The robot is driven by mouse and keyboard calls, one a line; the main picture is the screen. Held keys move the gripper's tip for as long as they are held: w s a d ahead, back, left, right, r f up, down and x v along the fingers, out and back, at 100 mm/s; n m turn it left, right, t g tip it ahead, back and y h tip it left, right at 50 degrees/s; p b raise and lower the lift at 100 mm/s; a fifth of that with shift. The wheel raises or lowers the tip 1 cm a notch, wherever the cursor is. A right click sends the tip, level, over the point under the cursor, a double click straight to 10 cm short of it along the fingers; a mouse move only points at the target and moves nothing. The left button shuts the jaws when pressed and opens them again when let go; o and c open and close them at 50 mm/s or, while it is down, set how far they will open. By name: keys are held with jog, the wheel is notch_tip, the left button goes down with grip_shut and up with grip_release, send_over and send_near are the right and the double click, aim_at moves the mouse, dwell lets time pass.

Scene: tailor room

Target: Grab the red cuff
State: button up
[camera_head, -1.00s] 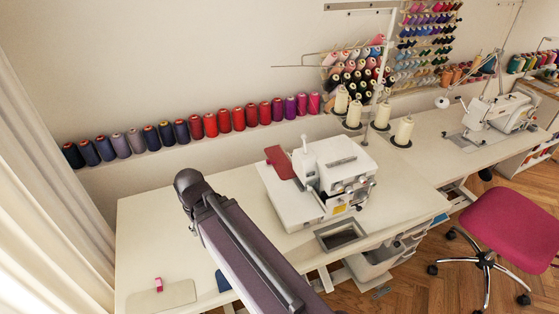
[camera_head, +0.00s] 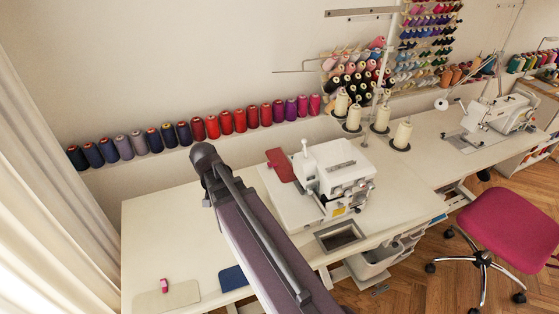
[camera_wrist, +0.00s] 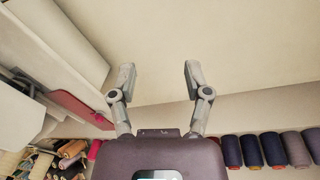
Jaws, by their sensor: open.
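The red cuff (camera_head: 281,165) is a flat dark red piece at the left side of the white sewing machine (camera_head: 345,172), on the table. In the wrist view, a dark red flat strip (camera_wrist: 78,108), which looks like the cuff, lies at the left beside white machine parts, to the left of my gripper. My gripper (camera_wrist: 159,78) is open and empty, its two fingers well apart with pale surface behind them. It is not touching the cuff. In the head view my arm rises in front of the table, left of the machine, and the fingers are hidden.
A row of thread spools (camera_head: 225,121) lines the wall behind the table (camera_head: 165,225). A blue piece (camera_head: 233,277) and a beige pad (camera_head: 170,298) with a small pink item (camera_head: 164,285) lie at the front left. Cone spools (camera_head: 402,134) stand behind the machine. The table's left half is mostly clear.

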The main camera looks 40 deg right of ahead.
jog(key=w+d+r+m+h+p, duration=0.2)
jog(key=w+d+r+m+p, duration=0.35)
jog(key=d, duration=0.45)
jog(key=m+g+p, duration=0.1)
jog(key=m, duration=0.8)
send_near(269, 163)
notch_tip(269, 163, up, 3)
jog(key=a, duration=0.2)
jog(key=shift+w+r+n+h, duration=0.15)
jog(key=shift+w+n+h, duration=0.15)
jog(key=shift+h, duration=0.2)
jog(key=shift+b+x, duration=3.8)
jog(key=shift+x, duration=0.55)
